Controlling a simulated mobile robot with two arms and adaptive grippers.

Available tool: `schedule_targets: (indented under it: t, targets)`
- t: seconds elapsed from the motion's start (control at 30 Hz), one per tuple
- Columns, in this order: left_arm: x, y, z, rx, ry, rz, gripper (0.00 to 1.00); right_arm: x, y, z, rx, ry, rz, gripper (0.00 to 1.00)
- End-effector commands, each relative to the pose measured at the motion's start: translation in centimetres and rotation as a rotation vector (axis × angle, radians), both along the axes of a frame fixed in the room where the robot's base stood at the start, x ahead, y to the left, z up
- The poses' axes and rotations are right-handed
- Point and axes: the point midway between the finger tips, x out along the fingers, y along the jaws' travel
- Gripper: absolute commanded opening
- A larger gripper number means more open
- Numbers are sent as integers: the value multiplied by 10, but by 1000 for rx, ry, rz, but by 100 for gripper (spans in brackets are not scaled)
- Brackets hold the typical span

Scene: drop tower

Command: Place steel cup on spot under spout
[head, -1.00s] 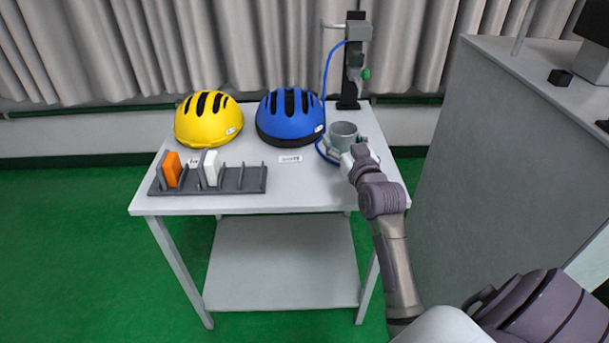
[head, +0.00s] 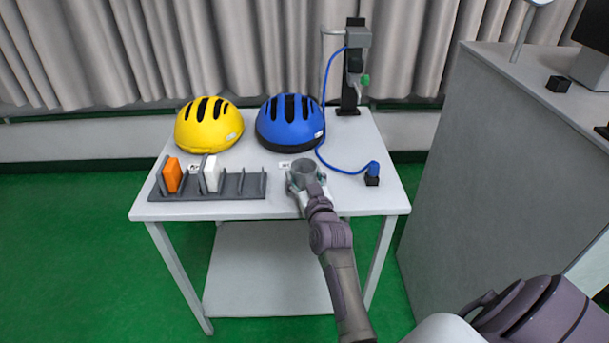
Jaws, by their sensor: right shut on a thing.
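The grey steel cup (head: 304,170) is upright between the fingers of my right gripper (head: 306,184), near the front of the white table (head: 270,208). The gripper is shut on it. I cannot tell whether the cup's base touches the tabletop. A black upright stand (head: 349,95) at the back right of the table carries a grey head (head: 357,38) and a part with a green knob (head: 365,79). I cannot make out a marked spot under it. My left gripper is not in view.
A blue helmet (head: 289,122) and a yellow helmet (head: 207,127) stand left of the stand. A grey slotted rack (head: 235,186) holds an orange block (head: 172,175) and a white block (head: 211,173). A blue cable (head: 335,168) ends at a black block (head: 372,181) on the right.

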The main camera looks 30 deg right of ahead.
Motion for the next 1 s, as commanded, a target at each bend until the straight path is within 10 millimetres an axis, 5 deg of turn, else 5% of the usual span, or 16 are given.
schedule_targets:
  t: [0.2, 0.23, 0.37, 1.0]
  targets:
    - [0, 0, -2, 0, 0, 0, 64, 0, 0, -4, 0, 0, 0, 29]
    - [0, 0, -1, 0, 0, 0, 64, 0, 0, -3, 0, 0, 0, 70]
    - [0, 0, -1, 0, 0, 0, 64, 0, 0, -3, 0, 0, 0, 90]
    - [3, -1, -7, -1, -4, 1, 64, 1, 0, -3, -1, 0, 1, 90]
